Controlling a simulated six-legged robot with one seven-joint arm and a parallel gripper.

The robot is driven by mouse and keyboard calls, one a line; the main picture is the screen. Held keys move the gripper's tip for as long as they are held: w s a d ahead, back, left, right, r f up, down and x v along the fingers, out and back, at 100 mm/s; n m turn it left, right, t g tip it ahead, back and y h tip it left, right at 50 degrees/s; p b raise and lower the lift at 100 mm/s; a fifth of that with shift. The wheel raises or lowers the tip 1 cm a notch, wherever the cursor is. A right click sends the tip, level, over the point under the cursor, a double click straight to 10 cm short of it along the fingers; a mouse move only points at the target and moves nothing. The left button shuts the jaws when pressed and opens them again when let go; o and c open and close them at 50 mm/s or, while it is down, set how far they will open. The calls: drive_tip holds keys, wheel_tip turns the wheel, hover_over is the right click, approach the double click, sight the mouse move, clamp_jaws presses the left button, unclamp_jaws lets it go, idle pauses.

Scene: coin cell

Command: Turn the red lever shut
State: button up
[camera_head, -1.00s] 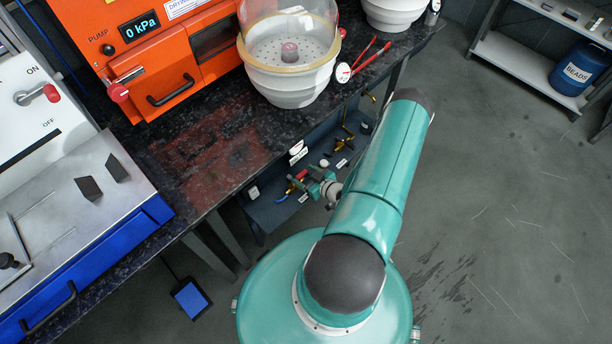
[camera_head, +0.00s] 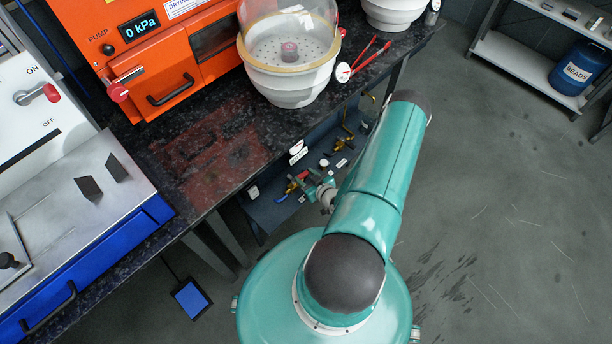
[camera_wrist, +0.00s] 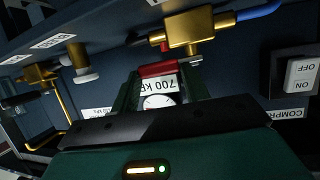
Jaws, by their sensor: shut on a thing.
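The red lever (camera_wrist: 168,69) sits just in front of the brass valve body (camera_wrist: 188,32) in the wrist view. My gripper (camera_wrist: 167,80) is shut on the lever, whose red handle spans the gap between the fingertips. In the head view, my gripper (camera_head: 316,186) is below the bench edge, at the small valve panel. A bit of the red lever (camera_head: 303,174) shows beside it there. My fingers and wrist hide part of the lever.
A gauge (camera_wrist: 158,101) with a 700 kPa label is close behind the lever. A blue hose (camera_wrist: 258,11) leaves the valve. An ON/OFF switch (camera_wrist: 302,74) is at right, another brass valve (camera_wrist: 38,74) at left. The bench (camera_head: 215,145) overhangs the panel.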

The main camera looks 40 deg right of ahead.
drive_tip(key=m+h, duration=0.1)
drive_tip(key=h, duration=0.1)
drive_tip(key=s+a+m+g+h, duration=0.1)
drive_tip(key=m+h, duration=0.1)
drive_tip(key=shift+a+m, duration=0.1)
drive_tip(key=shift+m, duration=0.2)
drive_tip(key=m+g+h, duration=0.1)
drive_tip(key=a+m+h, duration=0.1)
drive_tip(key=m+g+h, duration=0.1)
drive_tip(key=shift+s+a+m+g+h, duration=0.15)
drive_tip(key=shift+s+m+g+h, duration=0.15)
drive_tip(key=m+g+h, duration=0.1)
drive_tip(key=a+m+g+h, duration=0.1)
drive_tip(key=m, duration=0.1)
drive_tip(key=m+g+h, duration=0.1)
drive_tip(key=g, duration=0.1)
drive_tip(key=shift+s+a, duration=0.15)
drive_tip(key=shift+a, duration=0.2)
drive_tip(key=shift+a+m+g+h, duration=0.3)
drive_tip(key=shift+m+g, duration=0.6)
drive_tip(key=shift+a+m+g+h, duration=0.25)
drive_tip(key=shift+m+g+h, duration=0.05)
drive_tip(key=shift+m+g, duration=0.6)
drive_tip(key=o, duration=1)
drive_tip(key=shift+a+r, duration=0.1)
